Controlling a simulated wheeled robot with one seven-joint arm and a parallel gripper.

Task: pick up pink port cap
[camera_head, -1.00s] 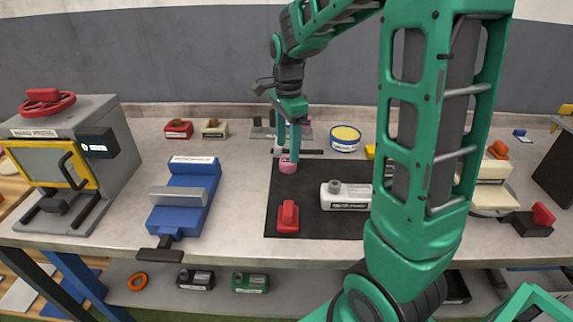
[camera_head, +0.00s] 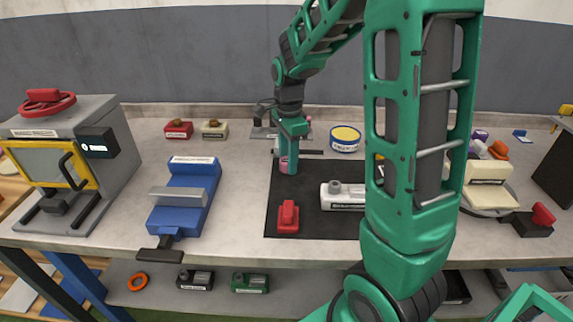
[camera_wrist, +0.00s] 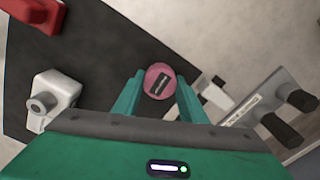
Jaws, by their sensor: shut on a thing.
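The pink port cap (camera_head: 284,163) is a small round pink piece at the upper left part of the black mat (camera_head: 312,222). My gripper (camera_head: 289,166) points down over it, with its teal fingers on either side.
A red block (camera_head: 288,217) and a white fixture (camera_head: 342,196) stand on the mat. A grey bracket with dark knobs (camera_wrist: 268,112) is close to the right of the gripper. A blue vise (camera_head: 186,190) stands left, a yellow-topped tin (camera_head: 345,138) behind.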

